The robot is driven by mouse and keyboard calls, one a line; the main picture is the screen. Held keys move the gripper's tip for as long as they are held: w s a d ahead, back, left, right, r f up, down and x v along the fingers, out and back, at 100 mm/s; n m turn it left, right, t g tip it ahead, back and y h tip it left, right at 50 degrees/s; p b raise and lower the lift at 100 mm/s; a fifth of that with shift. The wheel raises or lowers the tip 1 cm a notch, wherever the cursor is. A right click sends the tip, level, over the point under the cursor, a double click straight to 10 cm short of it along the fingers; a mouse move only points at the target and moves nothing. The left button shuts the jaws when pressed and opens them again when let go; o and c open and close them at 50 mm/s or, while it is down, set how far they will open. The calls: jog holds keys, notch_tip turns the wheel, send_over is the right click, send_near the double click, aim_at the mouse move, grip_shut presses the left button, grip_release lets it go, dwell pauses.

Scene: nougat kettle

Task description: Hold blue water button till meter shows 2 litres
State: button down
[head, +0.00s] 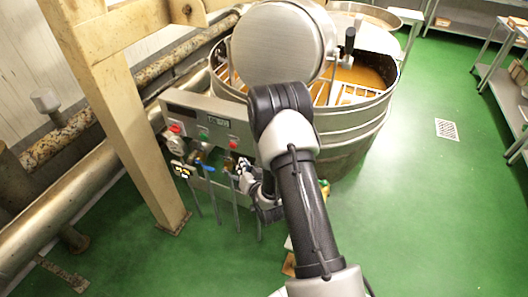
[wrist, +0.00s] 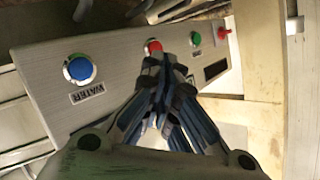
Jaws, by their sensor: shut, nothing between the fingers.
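The blue water button (wrist: 79,69) sits on the grey control panel (wrist: 115,60) at the left of the wrist view, with a WATER label beside it. My gripper (wrist: 163,66) is shut and empty. Its fingertips overlap the lower edge of the red button (wrist: 153,44), to the right of the blue one; I cannot tell whether they touch it. In the head view my gripper (head: 243,168) is in front of the panel (head: 190,105), and the blue button is hidden behind my arm. A small dark display (head: 217,120) is on the panel; its reading is not legible.
A green button (wrist: 195,38) and a red knob (wrist: 223,33) lie further right on the panel. The large steel kettle (head: 345,120) stands behind my arm. A beige post (head: 130,120) and pipes (head: 70,180) are at the left.

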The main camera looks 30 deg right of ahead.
jog(key=s+f+m+t+p, duration=0.1)
jog(key=s+f+m, duration=0.1)
jog(key=s+f, duration=0.2)
jog(key=shift+s+d+f+t+h, duration=0.25)
jog(key=shift+s+t+h, duration=0.15)
jog(key=shift+s, duration=0.05)
jog(key=shift+w+d, duration=0.1)
jog(key=w+d+b, duration=0.1)
jog(key=w+d, duration=0.4)
jog(key=d, duration=0.1)
jog(key=shift+d, duration=0.35)
jog(key=shift+w+d+b, duration=0.15)
jog(key=shift+w+b, duration=0.05)
jog(key=shift+b, duration=0.1)
dwell(1.0)
jog(key=shift+w+d, duration=0.2)
